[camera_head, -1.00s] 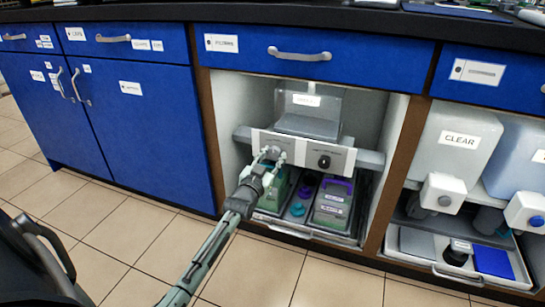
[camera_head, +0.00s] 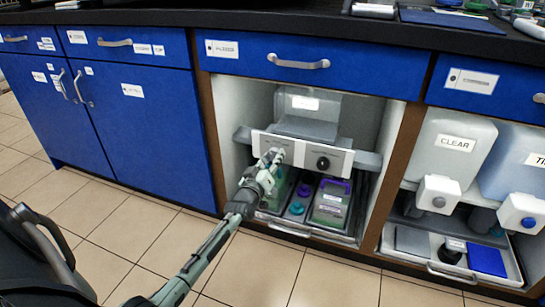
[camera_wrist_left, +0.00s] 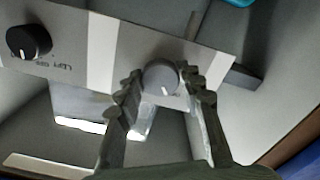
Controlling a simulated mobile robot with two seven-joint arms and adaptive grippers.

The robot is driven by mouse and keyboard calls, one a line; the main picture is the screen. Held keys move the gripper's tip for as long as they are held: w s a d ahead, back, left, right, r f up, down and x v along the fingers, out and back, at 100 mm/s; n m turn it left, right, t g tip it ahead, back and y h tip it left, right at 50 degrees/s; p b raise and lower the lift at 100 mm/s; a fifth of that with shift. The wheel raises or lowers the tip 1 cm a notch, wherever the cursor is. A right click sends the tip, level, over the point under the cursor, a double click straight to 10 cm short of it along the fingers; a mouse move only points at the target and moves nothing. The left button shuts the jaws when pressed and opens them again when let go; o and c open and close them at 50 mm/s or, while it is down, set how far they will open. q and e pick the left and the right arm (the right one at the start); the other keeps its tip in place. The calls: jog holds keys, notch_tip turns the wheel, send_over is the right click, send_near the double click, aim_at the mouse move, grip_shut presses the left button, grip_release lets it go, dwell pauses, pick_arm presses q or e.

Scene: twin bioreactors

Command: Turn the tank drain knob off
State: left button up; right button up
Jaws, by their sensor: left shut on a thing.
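A pale control panel (camera_head: 307,155) with two knobs runs across the open cabinet bay. My left gripper (camera_head: 273,157) is at the panel's left knob and hides it in the head view. In the left wrist view the fingers (camera_wrist_left: 163,86) are on both sides of a round grey knob (camera_wrist_left: 161,77), shut on it. The panel's other knob (camera_head: 323,163) is black, uncovered, and also shows in the left wrist view (camera_wrist_left: 29,41). The panel's lettering is too small to read surely. My right gripper is in neither view.
A clear tank (camera_head: 308,108) sits behind and above the panel. Below it, a tray (camera_head: 290,229) holds green boxes with a purple handle (camera_head: 335,184) and teal caps. The bay's brown right post (camera_head: 400,180) and blue cabinet doors (camera_head: 150,130) flank the space.

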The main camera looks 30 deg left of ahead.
pick_arm(q)
jog(key=shift+n, duration=0.6)
jog(key=o, duration=1.2)
jog(key=shift+c, duration=0.2)
jog(key=shift+s, duration=0.15)
jog(key=v, duration=1.2)
